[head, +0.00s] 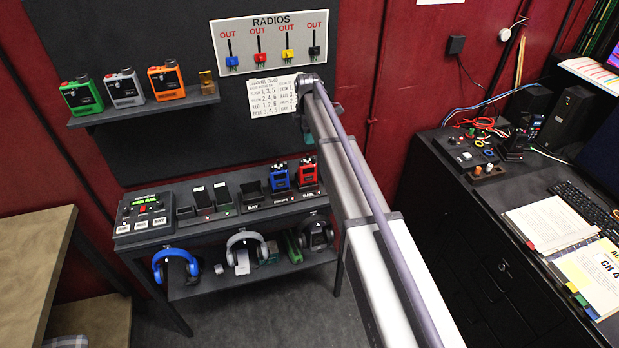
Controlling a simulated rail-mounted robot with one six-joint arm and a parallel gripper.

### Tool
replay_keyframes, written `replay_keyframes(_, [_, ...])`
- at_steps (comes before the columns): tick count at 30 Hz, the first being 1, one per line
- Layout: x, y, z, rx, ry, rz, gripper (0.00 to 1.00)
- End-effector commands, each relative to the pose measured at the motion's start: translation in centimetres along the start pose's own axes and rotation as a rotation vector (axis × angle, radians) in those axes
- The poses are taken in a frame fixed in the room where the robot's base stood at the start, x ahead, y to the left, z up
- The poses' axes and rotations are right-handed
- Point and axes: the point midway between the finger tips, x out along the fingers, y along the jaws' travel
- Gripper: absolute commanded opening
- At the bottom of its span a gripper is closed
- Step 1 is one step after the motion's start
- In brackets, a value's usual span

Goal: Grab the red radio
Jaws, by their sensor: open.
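The red radio (307,174) stands upright in a dark holder at the right end of the desk shelf's top, beside a blue radio (279,177). My arm rises from the lower right and passes close to the right of the red radio in the picture. The arm's upper end is in front of the wall, above the radios. My gripper's fingers do not show; they seem hidden behind the arm. Nothing visible is holding the red radio.
Green, grey and orange radios stand on a wall shelf (150,112). A RADIOS board (272,42) hangs above. The console (142,213) with buttons and empty holders (207,203) are left of the radios. Headphones (247,247) are on the lower shelf. A cluttered desk (500,195) is at right.

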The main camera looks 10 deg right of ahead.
Motion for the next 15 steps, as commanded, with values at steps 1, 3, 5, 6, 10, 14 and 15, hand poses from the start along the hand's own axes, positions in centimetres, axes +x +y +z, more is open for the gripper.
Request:
replay_keyframes(1, [1.9,0.0,0.0,0.0,0.0,0.0,0.45])
replay_keyframes(3, [3.5,0.0,0.0,0.001,0.0,0.0,0.45])
replay_keyframes(5, [4.7,0.0,-0.1,0.001,0.0,0.0,0.45])
replay_keyframes(6, [5.2,0.0,-0.1,0.001,0.0,0.0,0.45])
replay_keyframes(10, [5.1,0.0,0.0,0.002,0.0,0.0,0.45])
replay_keyframes(14, [6.4,0.1,-0.1,0.002,0.0,0.0,0.45])
replay_keyframes(15, [7.3,0.2,-0.1,0.002,0.0,0.0,0.45])
